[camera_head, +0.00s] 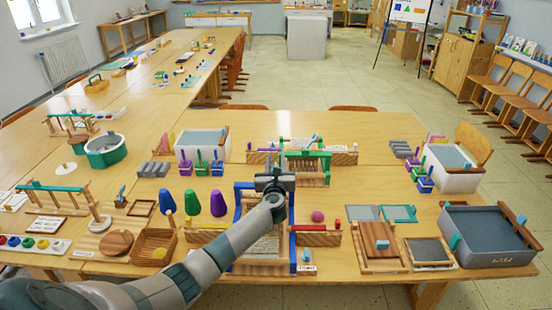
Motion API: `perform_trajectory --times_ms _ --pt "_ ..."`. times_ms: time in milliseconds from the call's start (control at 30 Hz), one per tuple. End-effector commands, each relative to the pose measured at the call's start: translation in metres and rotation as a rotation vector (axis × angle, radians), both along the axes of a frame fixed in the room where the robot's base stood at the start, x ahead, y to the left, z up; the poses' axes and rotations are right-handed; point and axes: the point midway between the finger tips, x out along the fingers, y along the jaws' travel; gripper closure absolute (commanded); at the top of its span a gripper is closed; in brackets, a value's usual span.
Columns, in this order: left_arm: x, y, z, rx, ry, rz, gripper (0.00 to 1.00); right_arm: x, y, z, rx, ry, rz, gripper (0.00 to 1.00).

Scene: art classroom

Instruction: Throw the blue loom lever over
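The blue loom (293,238) stands on the near table, with blue side posts, a wooden base and pale threads. My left arm crosses over it, hiding much of its middle. A blue bar (243,185) shows at its far end, left of my gripper. I cannot make out the lever clearly; it may be behind the gripper. My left gripper (275,163) is above the far end of the blue loom, in front of a green loom (325,158). Its fingertips are too small and dark to tell open from shut, and contact is unclear. My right gripper is out of view.
Purple, green and blue cones (192,203) stand left of the loom. A wooden box (155,243) sits farther left. A grey tray (487,237) is far right.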

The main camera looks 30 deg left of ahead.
Motion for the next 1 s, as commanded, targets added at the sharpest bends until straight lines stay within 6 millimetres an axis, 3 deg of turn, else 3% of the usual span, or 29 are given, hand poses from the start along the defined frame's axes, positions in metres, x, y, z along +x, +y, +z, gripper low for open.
perform_trajectory --times_ms 200,567,700,1000 --pt "0.013 0.008 0.0 0.001 0.001 0.0 0.71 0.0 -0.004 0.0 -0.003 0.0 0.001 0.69" --pt "0.015 0.009 0.0 0.0 0.0 0.0 0.71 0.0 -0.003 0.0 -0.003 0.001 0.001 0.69" --pt "0.015 0.009 0.0 0.0 0.0 -0.001 1.0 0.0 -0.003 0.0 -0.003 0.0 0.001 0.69" --pt "0.015 0.008 0.0 -0.009 -0.005 -0.003 1.0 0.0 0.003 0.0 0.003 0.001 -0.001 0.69"
